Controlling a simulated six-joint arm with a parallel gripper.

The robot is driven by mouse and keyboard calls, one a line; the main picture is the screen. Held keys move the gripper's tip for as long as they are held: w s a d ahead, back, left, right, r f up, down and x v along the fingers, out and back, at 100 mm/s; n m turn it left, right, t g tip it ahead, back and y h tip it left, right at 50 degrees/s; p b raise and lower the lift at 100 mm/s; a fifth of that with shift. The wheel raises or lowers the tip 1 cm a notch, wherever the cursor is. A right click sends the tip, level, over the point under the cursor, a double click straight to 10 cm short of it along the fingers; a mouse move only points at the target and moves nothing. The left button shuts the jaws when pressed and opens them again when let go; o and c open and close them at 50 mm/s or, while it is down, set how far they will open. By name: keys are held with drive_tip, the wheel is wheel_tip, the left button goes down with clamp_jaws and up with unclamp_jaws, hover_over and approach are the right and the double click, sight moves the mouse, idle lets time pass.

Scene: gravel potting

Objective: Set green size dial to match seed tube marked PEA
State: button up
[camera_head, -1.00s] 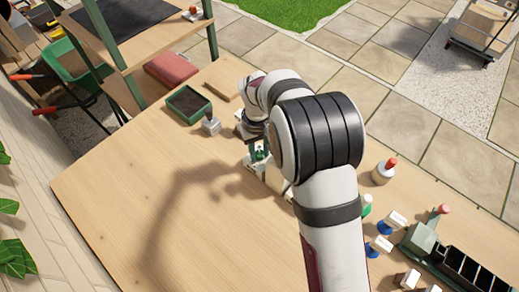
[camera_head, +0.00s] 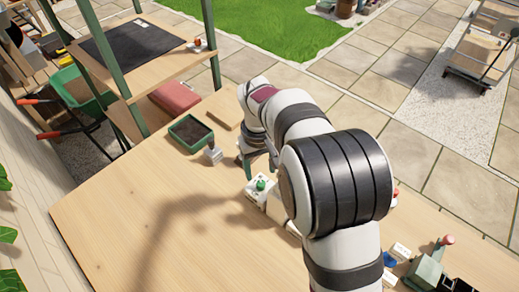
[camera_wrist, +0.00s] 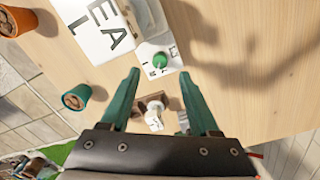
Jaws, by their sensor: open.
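The green dial (camera_head: 261,184) sits on a white base on the wooden table. In the wrist view the green dial (camera_wrist: 160,60) is a round knob on a white plate with small black letters, hard to read. In the head view my gripper (camera_head: 245,165) is just behind the dial, partly hidden by my arm.
A brown holder (camera_wrist: 150,103) with a small white labelled piece stands between my fingers and wrist. Orange (camera_wrist: 18,20) and teal (camera_wrist: 76,97) pots stand at left. A green soil tray (camera_head: 190,133) is at the table's back. The table's left part is clear.

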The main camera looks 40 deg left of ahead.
sight(261, 183)
wheel_tip(261, 183, up, 10)
drive_tip(key=shift+f, duration=0.2)
drive_tip(key=shift+s+a, duration=0.1)
drive_tip(key=f+m, duration=0.5)
drive_tip(key=m, duration=0.4)
drive_tip(key=f+m, duration=0.5)
drive_tip(key=m, duration=0.5)
drive_tip(key=f+m, duration=0.6)
drive_tip(key=m, duration=0.3)
drive_tip(key=shift+w+m, duration=0.25)
drive_tip(key=shift+m, duration=0.15)
drive_tip(key=shift+r, duration=0.1)
